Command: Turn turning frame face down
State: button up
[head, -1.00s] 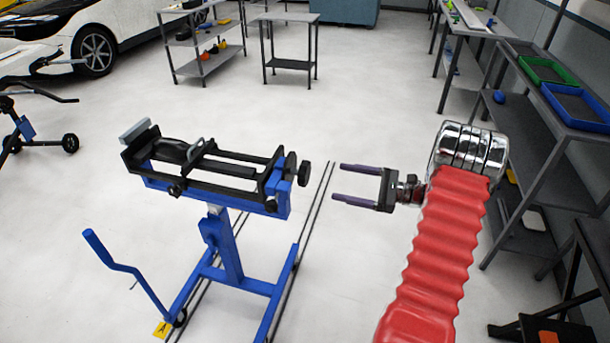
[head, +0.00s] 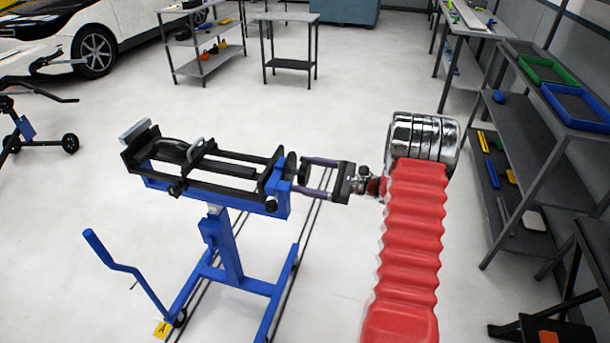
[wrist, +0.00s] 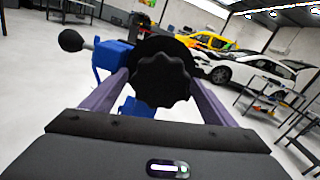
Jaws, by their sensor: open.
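The turning frame (head: 225,168) is a black rectangular clamp frame on a blue stand (head: 228,245). A dark part with a silver loop handle lies in it. A black lobed knob (wrist: 162,80) sticks out of its right end and also shows in the head view (head: 304,170). My gripper (head: 306,177) is open at that end, with its two purple fingers on either side of the knob. In the wrist view the knob lies between the fingers (wrist: 162,95); I cannot tell whether they touch it.
Shelves with trays (head: 575,105) line the right side. A small table (head: 290,20) and a white car (head: 60,30) stand at the back. Open floor lies around the stand.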

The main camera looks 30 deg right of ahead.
jog(key=shift+c, duration=0.6)
jog(key=c, duration=1.4)
